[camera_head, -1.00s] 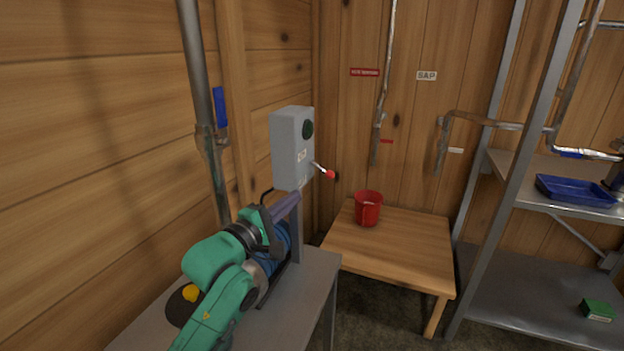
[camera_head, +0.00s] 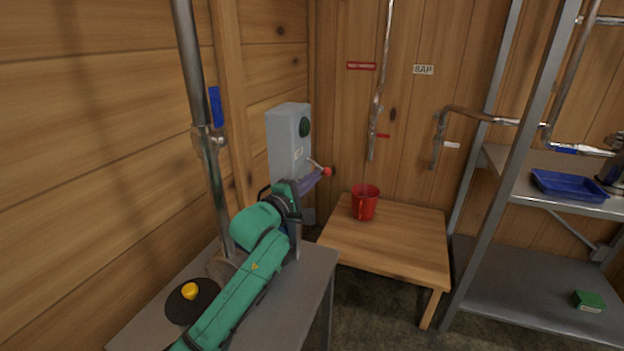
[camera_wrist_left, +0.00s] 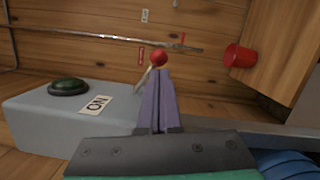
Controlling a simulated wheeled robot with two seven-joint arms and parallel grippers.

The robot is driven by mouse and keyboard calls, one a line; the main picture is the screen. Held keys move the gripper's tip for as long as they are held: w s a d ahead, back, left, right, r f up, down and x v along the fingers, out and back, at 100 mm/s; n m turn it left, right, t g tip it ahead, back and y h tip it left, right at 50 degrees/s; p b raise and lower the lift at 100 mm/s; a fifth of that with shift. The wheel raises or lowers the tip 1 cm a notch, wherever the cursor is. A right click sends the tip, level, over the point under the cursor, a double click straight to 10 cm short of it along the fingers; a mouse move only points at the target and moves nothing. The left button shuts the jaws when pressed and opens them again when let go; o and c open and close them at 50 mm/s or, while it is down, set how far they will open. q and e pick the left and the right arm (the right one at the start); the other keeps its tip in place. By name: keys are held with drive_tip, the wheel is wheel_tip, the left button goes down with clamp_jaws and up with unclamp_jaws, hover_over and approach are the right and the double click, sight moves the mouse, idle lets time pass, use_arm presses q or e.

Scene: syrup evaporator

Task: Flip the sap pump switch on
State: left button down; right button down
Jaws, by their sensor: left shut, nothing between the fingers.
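The grey switch box (camera_head: 284,140) stands on a post, with a round dark green button or lamp (camera_head: 304,127) on its face. Its lever ends in a red knob (camera_head: 327,171) and slants outward and down in the head view. My left gripper (camera_head: 321,176) is shut and empty, its purple fingertips just below the knob. In the left wrist view, the shut fingers (camera_wrist_left: 158,73) point at the red knob (camera_wrist_left: 158,59), with the lever rod beside them on the left. I cannot tell whether they touch. An ON label (camera_wrist_left: 96,104) shows on the box. My right gripper is out of view.
A grey table (camera_head: 318,262) lies under my left arm, with a yellow knob on a dark disc (camera_head: 189,291). A red bucket (camera_head: 365,203) sits on a wooden table (camera_head: 395,245). A vertical pipe (camera_head: 190,70) stands left of the box. Metal shelves (camera_head: 545,290) stand at right.

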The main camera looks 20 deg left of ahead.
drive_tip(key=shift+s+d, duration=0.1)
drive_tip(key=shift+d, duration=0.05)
use_arm(q)
drive_tip(key=shift+d+r+n+p, duration=0.1)
drive_tip(key=shift+r+n+p, duration=0.05)
drive_tip(key=shift+n+p, duration=0.2)
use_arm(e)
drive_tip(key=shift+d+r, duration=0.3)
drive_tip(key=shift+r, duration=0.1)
